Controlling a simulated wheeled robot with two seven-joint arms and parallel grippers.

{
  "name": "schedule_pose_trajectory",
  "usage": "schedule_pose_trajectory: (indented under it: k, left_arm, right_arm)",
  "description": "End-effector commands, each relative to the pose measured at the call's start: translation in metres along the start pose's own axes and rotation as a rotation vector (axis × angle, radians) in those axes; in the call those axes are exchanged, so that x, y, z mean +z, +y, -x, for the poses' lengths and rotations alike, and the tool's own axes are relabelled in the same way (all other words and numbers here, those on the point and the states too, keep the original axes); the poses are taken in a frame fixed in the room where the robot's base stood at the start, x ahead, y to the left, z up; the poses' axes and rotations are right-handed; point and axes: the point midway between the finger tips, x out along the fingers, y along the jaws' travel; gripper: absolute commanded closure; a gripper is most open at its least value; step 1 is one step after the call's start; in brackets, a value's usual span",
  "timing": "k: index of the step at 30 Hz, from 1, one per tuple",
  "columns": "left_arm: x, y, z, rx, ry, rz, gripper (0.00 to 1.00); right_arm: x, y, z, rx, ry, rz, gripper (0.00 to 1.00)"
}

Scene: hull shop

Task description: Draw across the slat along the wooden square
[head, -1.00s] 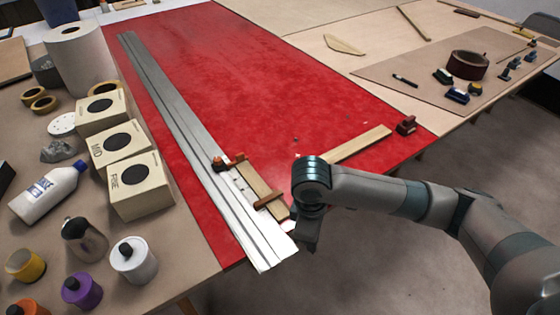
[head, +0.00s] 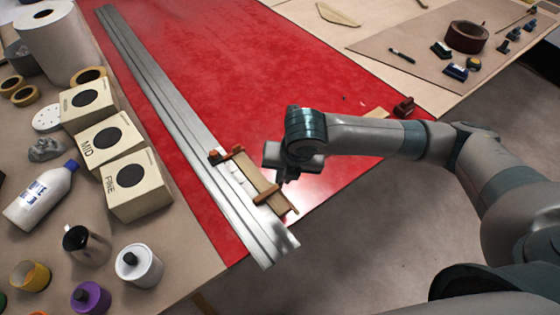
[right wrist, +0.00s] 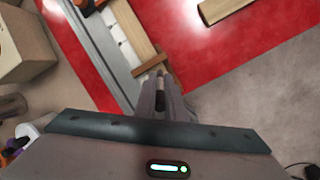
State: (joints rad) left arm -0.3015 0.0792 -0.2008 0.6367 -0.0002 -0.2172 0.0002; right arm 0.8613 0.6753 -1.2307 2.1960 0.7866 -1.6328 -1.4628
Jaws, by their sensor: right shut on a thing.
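A pale wooden slat (head: 256,180) lies along the right side of a long metal rail (head: 160,95), near its front end. Two brown wooden crosspieces lie by it, a far one (head: 228,155) and a near one (head: 266,194); I cannot tell which belongs to the wooden square. The right wrist view shows the slat (right wrist: 130,28) and near crosspiece (right wrist: 153,66). My right gripper (head: 281,177) is just right of the slat, pointing down. In the right wrist view it (right wrist: 160,88) is shut on a small dark thing (right wrist: 160,102), mostly hidden between its fingers. My left gripper is out of view.
Sanding boxes (head: 138,188), a white bottle (head: 40,196) and several small jars crowd the left. The red tabletop (head: 250,70) is clear beyond the slat.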

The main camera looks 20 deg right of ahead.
Motion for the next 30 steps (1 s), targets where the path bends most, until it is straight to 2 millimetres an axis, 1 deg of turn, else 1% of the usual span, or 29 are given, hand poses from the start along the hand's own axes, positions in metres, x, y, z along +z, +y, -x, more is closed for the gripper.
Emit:
schedule_pose_trajectory:
  k: [3, 6, 19, 25, 30]
  left_arm:
    - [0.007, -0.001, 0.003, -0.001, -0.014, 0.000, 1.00]
    - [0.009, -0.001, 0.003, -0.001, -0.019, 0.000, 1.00]
    - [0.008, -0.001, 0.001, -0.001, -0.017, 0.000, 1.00]
    - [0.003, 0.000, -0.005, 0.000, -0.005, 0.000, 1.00]
    - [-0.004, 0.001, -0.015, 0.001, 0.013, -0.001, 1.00]
  right_arm:
    - [0.002, 0.002, 0.003, 0.020, 0.006, 0.066, 1.00]
    - [0.003, 0.003, 0.004, 0.029, 0.008, 0.091, 1.00]
    - [0.003, 0.003, 0.002, 0.029, 0.008, 0.094, 1.00]
    - [0.001, 0.002, -0.004, 0.029, 0.009, 0.094, 1.00]
    - [-0.002, 0.001, -0.013, 0.029, 0.009, 0.094, 1.00]
